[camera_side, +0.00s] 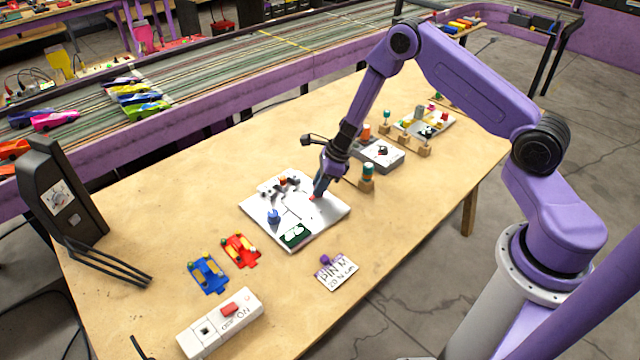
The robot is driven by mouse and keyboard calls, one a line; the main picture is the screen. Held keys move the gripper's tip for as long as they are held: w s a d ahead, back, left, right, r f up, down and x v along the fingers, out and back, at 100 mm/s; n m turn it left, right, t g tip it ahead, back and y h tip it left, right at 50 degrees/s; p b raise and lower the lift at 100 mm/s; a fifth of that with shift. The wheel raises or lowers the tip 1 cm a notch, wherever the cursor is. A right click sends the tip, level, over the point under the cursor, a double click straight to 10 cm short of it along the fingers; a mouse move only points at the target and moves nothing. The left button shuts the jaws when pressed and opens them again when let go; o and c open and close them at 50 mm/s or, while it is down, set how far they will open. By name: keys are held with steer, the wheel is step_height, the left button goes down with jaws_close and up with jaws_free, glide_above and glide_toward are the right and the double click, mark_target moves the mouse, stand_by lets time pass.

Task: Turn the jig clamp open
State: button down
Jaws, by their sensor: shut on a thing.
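A white jig plate (322,229) lies flat near the middle of the wooden table. My gripper (317,192) points down over the plate's right part. It is shut on a small part there that looks like the jig clamp; a bit of red (312,198) shows at the fingertips. The fingers hide most of what they hold, and the clamp's angle cannot be read. A grey and white fixture with an orange part (283,183) sits at the plate's back left. A blue knob-like piece (273,216) stands on its left side, and a dark green patch (295,235) is at its front.
A white box (219,322) and a tag card (337,275) are nearer the front. A grey box (378,155) and wooden posts (367,182) stand behind right. A dark stand (60,195) is far left.

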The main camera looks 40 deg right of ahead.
steer(key=n+g+y, duration=0.1)
steer(key=n, duration=0.3)
steer(key=shift+w, duration=0.1)
steer(key=n+g, duration=0.2)
steer(key=n, duration=0.2)
steer(key=shift+w+n, duration=0.15)
steer(key=shift+n, duration=0.15)
steer(key=n+g, duration=0.1)
steer(key=n, duration=0.3)
steer(key=shift+w+g, duration=0.1)
steer(key=shift+g, duration=0.3)
steer(key=shift+n+g+h, duration=0.5)
steer(key=shift+n+g, duration=0.2)
steer(key=shift+n, duration=1.4)
steer(key=c, duration=0.9)
jaws_free()
steer(key=shift+w+r, duration=0.1)
